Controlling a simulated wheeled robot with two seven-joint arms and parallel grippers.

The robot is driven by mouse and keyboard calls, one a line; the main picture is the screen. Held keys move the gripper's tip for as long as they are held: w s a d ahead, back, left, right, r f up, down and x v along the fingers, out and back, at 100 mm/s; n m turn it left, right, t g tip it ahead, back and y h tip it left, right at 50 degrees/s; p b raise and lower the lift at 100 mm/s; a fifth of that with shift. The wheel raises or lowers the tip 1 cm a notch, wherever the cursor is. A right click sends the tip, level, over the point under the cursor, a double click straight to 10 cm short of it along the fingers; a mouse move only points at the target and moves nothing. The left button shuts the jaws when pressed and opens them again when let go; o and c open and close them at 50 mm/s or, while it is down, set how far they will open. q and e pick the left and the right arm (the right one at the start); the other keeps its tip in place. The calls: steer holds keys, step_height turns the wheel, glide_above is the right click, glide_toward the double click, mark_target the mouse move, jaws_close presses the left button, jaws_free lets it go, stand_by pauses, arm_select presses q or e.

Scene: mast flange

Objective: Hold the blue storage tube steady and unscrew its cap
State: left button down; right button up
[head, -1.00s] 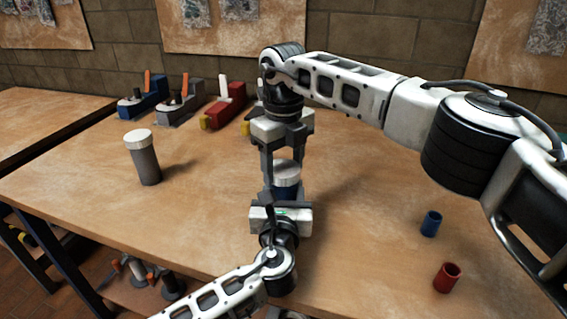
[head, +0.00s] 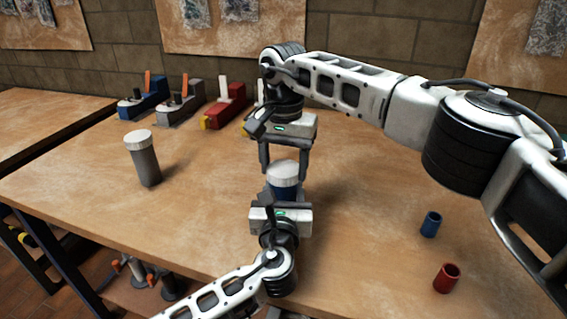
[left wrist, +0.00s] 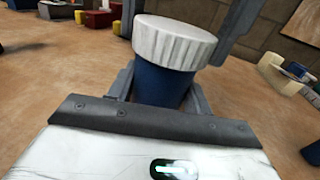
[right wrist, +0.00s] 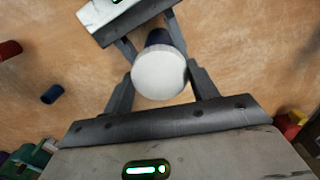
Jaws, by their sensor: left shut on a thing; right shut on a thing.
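The blue storage tube (head: 286,191) stands upright in the middle of the table, with a ribbed white cap (head: 283,173) on top. My left gripper (left wrist: 163,92) is shut around the blue body below the cap, coming from the near side. My right gripper (right wrist: 158,78) is above and shut on the cap, one finger on each side of it. In the left wrist view the cap (left wrist: 172,42) sits level on the tube (left wrist: 160,86). Whether there is a gap under the cap cannot be told.
A grey tube with a white cap (head: 143,160) stands to the left on the table (head: 90,190). Blue, grey and red fixtures (head: 225,105) line the back edge.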

mark_target(283, 167)
arm_select(q)
steer(key=shift+f, duration=0.1)
arm_select(e)
steer(key=shift+r, duration=0.15)
stand_by(0.4)
steer(key=shift+r, duration=0.95)
steer(key=shift+r, duration=2)
arm_select(q)
steer(key=c, duration=0.6)
jaws_free()
steer(key=shift+o, duration=0.2)
steer(key=shift+s, duration=0.1)
